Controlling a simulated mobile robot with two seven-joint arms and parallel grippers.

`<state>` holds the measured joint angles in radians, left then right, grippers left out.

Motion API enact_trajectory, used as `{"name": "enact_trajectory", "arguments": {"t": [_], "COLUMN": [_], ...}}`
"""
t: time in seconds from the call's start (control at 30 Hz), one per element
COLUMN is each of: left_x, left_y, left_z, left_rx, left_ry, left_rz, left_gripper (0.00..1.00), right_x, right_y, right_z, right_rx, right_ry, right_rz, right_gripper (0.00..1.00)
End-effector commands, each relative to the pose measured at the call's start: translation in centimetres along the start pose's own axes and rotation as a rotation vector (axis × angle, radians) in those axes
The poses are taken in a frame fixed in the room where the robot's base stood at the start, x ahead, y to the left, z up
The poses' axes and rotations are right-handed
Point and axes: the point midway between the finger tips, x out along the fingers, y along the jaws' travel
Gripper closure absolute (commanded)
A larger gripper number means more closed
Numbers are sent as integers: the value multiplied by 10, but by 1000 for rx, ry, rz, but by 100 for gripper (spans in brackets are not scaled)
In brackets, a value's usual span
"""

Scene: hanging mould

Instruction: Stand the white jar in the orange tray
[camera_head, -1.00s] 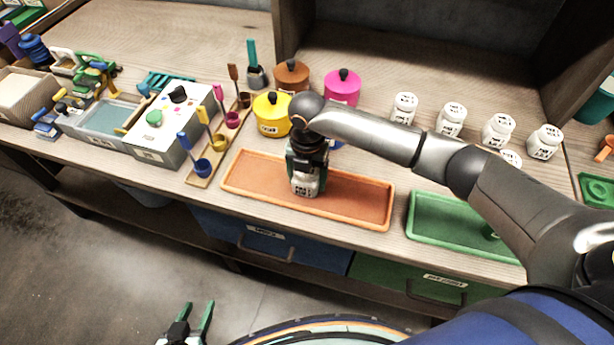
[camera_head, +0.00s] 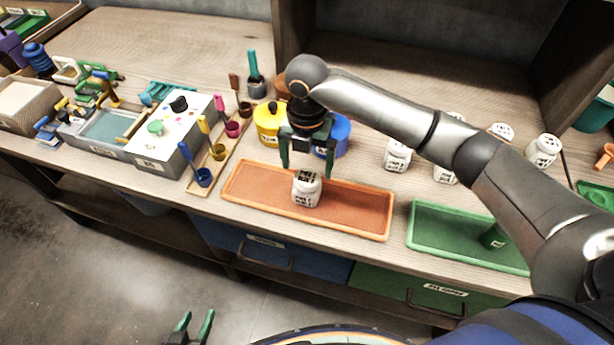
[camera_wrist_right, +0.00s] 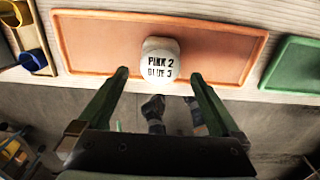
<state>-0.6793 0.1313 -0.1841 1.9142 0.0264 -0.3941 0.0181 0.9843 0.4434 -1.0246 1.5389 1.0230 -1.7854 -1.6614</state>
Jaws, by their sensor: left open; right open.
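A white jar (camera_head: 306,190) with dark lettering stands upright in the orange tray (camera_head: 357,208), left of the tray's middle. In the right wrist view the jar (camera_wrist_right: 160,60) shows its label "PINK 2 BLUE 3", against the orange tray (camera_wrist_right: 222,52). My right gripper (camera_head: 306,172) is open above the jar, its fingers to either side and apart from it. In the wrist view the two fingertips (camera_wrist_right: 159,74) show a clear gap beside the jar. My left gripper (camera_head: 190,326) is open and empty, low in front of the bench.
A green tray (camera_head: 440,236) lies to the right. Other white jars (camera_head: 397,155) stand behind, partly hidden by my right arm. A yellow pot (camera_head: 270,122) and a blue pot (camera_head: 340,135) stand behind the orange tray. A rack of coloured scoops (camera_head: 216,152) is at its left.

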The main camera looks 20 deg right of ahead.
Motion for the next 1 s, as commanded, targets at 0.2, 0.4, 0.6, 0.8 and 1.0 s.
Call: {"name": "enact_trajectory", "arguments": {"t": [0.2,0.4,0.6,0.8,1.0], "left_x": [0,0,0,0,0], "left_y": [0,0,0,0,0], "left_z": [0,-1,-1,-1,-1], "left_rx": [0,0,0,0,0], "left_ry": [0,0,0,0,0], "left_rz": [0,0,0,0,0], "left_gripper": [50,50,50,50,50], "right_x": [-27,-31,-31,-31,-31], "right_y": [0,0,0,0,0], "right_z": [0,0,0,0,0], "right_rx": [0,0,0,0,0], "right_ry": [0,1,1,1,1], "right_rz": [1,-1,-1,-1,-1], "right_gripper": [0,0,0,0,0]}}
